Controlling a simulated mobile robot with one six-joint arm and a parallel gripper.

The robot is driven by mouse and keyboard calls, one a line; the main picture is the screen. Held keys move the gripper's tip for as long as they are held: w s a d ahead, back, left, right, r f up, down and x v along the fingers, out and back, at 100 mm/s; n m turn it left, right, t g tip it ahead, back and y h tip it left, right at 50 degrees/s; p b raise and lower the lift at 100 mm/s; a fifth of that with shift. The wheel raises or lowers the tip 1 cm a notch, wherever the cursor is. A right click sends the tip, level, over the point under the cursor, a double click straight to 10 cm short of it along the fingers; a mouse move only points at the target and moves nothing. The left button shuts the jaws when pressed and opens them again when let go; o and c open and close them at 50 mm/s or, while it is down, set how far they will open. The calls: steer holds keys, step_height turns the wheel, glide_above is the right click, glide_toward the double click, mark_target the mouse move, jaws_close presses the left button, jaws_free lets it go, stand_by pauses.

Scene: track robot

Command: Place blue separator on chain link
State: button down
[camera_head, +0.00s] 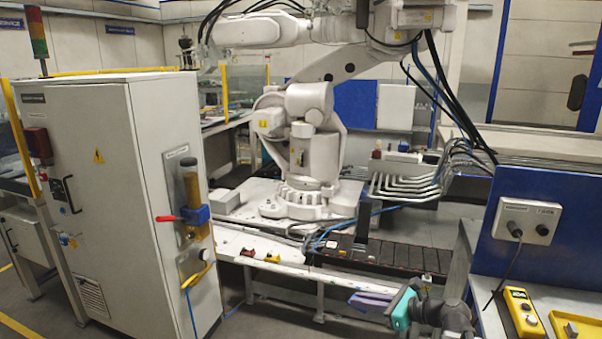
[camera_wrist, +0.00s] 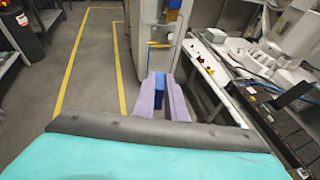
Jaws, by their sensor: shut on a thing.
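My gripper (camera_wrist: 160,92) has two light purple fingers and is shut on the blue separator (camera_wrist: 159,83), a small blue piece showing between the fingers in the wrist view. In the head view my gripper (camera_head: 366,301) is at the bottom, pointing left, with its teal body behind the fingers; the separator cannot be made out there. The black chain link row (camera_head: 390,255) lies along the table beyond my gripper. In the wrist view the chain (camera_wrist: 272,118) runs down the right side, apart from the gripper.
A grey cabinet (camera_head: 105,190) with a red-handled valve stands at left. A large white robot arm (camera_head: 315,150) stands behind the white table (camera_head: 262,258). Small red and yellow parts (camera_head: 271,257) lie on the table. A blue panel (camera_head: 535,220) stands at right. Open floor (camera_wrist: 100,60) shows in the wrist view.

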steer(key=shift+s+a+n+g, duration=0.25)
steer(key=shift+s+n+g, duration=0.05)
stand_by(0.4)
steer(key=f, duration=0.2)
steer(key=s+f, duration=0.1)
steer(key=f, duration=0.2)
steer(key=shift+s, duration=0.15)
steer(key=shift+a, duration=0.1)
stand_by(0.3)
